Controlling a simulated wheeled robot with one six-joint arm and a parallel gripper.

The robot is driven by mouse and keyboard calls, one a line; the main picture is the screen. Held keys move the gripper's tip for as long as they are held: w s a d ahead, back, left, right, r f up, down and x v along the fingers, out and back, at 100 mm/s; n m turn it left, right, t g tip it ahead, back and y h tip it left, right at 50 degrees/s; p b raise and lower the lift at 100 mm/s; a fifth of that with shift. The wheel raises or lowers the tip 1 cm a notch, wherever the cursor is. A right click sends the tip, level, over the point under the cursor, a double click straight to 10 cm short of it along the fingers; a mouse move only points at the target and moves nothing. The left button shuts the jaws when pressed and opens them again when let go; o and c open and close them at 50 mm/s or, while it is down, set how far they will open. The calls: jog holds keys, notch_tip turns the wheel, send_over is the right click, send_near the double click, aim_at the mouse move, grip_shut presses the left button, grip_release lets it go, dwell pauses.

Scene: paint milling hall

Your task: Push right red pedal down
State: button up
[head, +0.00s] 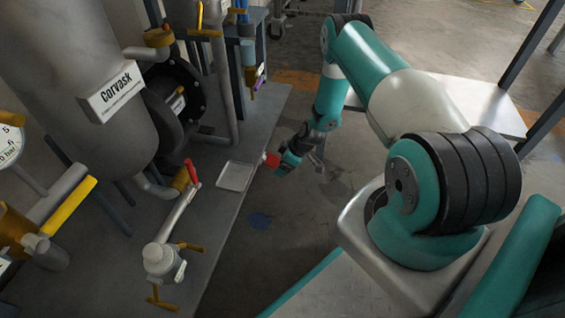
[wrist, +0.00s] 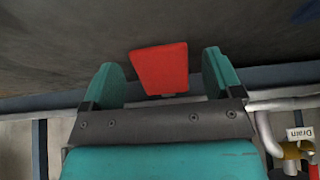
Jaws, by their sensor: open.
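The red pedal (wrist: 159,70) is a flat, slightly tapered plate in the middle of the wrist view. It lies between the two teal fingers of my gripper (wrist: 162,72), with a gap on each side. In the head view, the red pedal (head: 271,160) shows as a small red patch at the edge of the grey platform, right at the tip of my gripper (head: 279,164). My gripper is open and holds nothing. I cannot tell whether it touches the pedal from above. No second pedal shows.
A large grey tank (head: 75,70) labelled Corvask stands on the left. A red-handled valve pipe (head: 178,215) rises from the platform (head: 225,215), near a pale square tray (head: 236,176). A Drain label (wrist: 299,132) marks piping at the right.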

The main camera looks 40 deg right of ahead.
jog(key=p+v, duration=0.8)
jog(key=v, duration=0.8)
jog(key=shift+s+r+p, duration=0.2)
jog(key=shift+r+p, duration=0.1)
jog(key=shift+r, duration=0.05)
jog(key=shift+d, duration=0.1)
